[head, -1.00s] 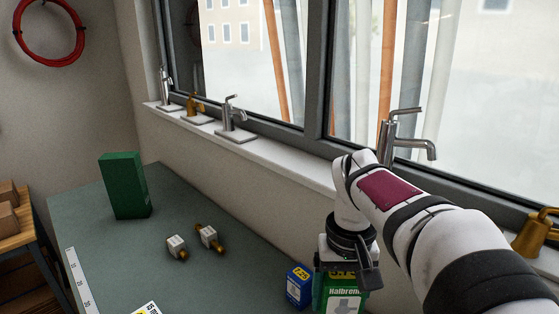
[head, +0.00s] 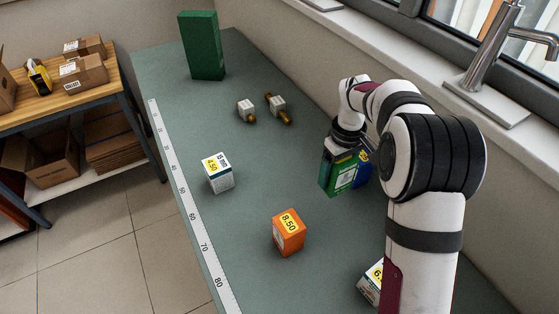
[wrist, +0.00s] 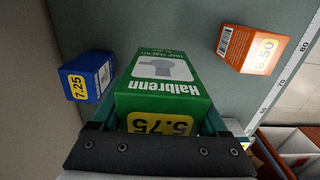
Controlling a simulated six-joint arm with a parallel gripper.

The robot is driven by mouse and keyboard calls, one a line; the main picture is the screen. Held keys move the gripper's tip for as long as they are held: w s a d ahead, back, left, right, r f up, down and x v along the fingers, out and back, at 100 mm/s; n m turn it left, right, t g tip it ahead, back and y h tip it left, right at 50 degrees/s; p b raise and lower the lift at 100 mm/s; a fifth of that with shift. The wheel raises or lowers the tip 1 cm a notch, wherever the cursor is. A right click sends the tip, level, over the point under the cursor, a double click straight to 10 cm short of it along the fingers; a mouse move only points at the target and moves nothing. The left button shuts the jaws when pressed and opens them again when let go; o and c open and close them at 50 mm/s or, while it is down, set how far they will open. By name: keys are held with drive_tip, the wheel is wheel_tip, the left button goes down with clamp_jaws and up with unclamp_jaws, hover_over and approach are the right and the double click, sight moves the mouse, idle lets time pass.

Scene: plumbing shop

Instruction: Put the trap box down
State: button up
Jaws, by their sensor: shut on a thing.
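The trap box is a green carton (head: 342,172) with a white label, marked Halbrenn, with a yellow 5.75 tag in the wrist view (wrist: 165,75). My gripper (head: 350,143) is shut on its upper end from above. The box hangs below the jaws over the right part of the green bench (head: 240,260). Whether its lower end touches the bench cannot be told. In the wrist view, my gripper (wrist: 160,120) has one finger on each side of the box.
A blue box (head: 365,172) stands close by, partly hidden. An orange box (head: 288,232), a white box (head: 218,175), another white box (head: 370,283), two valves (head: 246,109) (head: 279,108) and a tall green box (head: 202,45) stand apart. The bench between them is bare.

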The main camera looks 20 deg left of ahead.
drive_tip(key=a+f, duration=0.2)
drive_tip(key=a, duration=0.1)
drive_tip(key=a+f, duration=0.2)
drive_tip(key=a, duration=0.2)
drive_tip(key=w+a+f, duration=0.1)
drive_tip(key=a+f, duration=0.1)
drive_tip(key=a, duration=0.1)
drive_tip(key=shift+w+a+f, duration=0.1)
drive_tip(key=shift+a+f, duration=0.1)
drive_tip(key=shift+a, duration=0.1)
drive_tip(key=shift+a+f, duration=0.2)
drive_tip(key=shift+f, duration=1.9)
drive_tip(key=shift+f, duration=0.15)
